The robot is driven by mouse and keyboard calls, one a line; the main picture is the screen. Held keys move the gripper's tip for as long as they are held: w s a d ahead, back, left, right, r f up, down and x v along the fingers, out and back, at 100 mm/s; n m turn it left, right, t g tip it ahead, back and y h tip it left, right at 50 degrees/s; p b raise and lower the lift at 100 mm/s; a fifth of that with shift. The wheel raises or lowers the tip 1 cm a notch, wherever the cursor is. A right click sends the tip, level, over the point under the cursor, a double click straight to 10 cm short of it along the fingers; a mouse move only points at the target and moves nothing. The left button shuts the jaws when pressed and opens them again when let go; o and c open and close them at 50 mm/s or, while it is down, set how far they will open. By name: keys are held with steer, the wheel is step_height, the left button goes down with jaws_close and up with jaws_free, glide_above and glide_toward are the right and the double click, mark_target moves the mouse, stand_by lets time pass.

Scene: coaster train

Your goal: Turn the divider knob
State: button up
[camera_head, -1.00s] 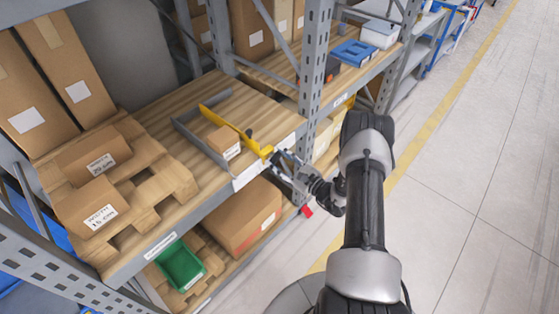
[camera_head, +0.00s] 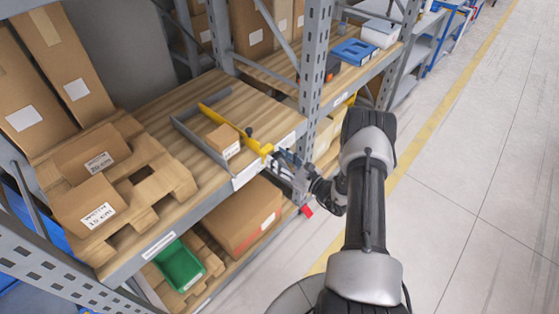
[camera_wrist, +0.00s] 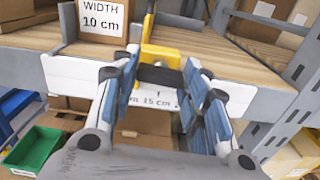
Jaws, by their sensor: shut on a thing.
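The yellow divider (camera_head: 222,121) stands on the upper shelf, with its front end at the shelf's edge. Its black knob (camera_wrist: 160,75) shows in the wrist view at that front end, below the yellow top. My gripper (camera_wrist: 160,68) has one blue-grey finger on each side of the knob and is shut on it. In the head view my gripper (camera_head: 277,158) meets the divider's front end, and the knob is mostly hidden there. A small box (camera_head: 223,140) sits just left of the divider; its label reads "WIDTH 10 cm" in the wrist view (camera_wrist: 103,18).
A grey side rail (camera_head: 197,143) bounds the box on the left. A white label strip (camera_wrist: 80,75) runs along the shelf edge under my fingers. A rack upright (camera_head: 314,65) stands to the right. A green bin (camera_head: 180,267) and a large carton (camera_head: 240,215) are below.

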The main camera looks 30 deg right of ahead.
steer(key=m, duration=0.4)
steer(key=shift+m+b, duration=0.35)
steer(key=shift+m, duration=0.05)
steer(key=m, duration=0.3)
steer(key=shift+m, duration=0.3)
steer(key=m, duration=0.4)
steer(key=shift+m, duration=1.9)
steer(key=o, duration=1)
steer(key=shift+o, duration=0.2)
